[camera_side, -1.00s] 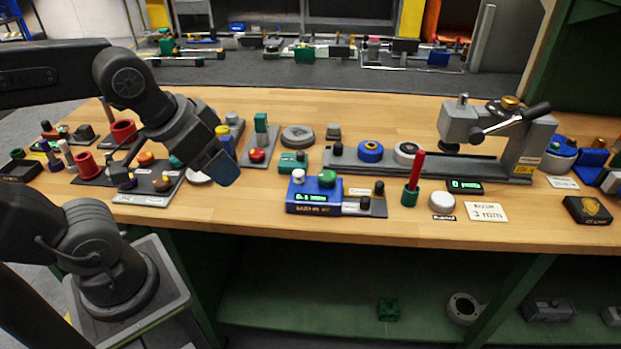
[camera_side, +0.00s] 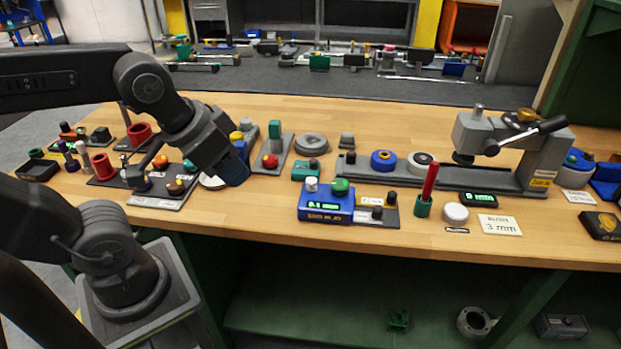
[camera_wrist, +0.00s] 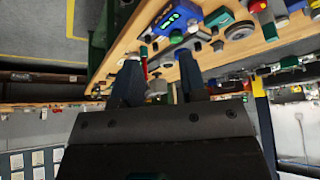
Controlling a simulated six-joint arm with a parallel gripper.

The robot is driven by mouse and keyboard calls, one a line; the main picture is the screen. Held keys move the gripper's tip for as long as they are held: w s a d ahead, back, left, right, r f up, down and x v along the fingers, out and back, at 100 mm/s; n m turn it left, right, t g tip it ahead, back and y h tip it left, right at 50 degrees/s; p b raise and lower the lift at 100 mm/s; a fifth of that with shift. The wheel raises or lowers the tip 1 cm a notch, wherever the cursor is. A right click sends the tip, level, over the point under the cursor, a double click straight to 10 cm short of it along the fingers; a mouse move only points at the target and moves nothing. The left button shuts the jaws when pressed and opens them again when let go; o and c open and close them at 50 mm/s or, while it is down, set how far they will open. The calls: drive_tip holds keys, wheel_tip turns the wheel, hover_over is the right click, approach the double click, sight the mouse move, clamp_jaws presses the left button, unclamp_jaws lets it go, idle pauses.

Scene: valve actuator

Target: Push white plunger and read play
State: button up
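A blue box (camera_side: 326,205) with a lit green display sits near the table's front edge. A small white plunger (camera_side: 311,184) stands on its top at the left, beside a green knob (camera_side: 340,186). The display seems to read 0.1 mm. My gripper (camera_side: 237,166) hangs to the left of the box, higher than the table and apart from the plunger. In the wrist view, the two fingers of my gripper (camera_wrist: 160,62) are spread with nothing held between them. The blue box (camera_wrist: 172,22) shows beyond them at the top of that view.
A green holder with a red stick (camera_side: 427,190), a white round button (camera_side: 455,213) and a 3 mm card (camera_side: 499,225) lie right of the box. A grey press (camera_side: 510,145) stands behind. Several knobs and parts crowd the left. The table's front edge is close.

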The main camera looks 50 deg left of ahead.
clamp_jaws()
idle(1.2)
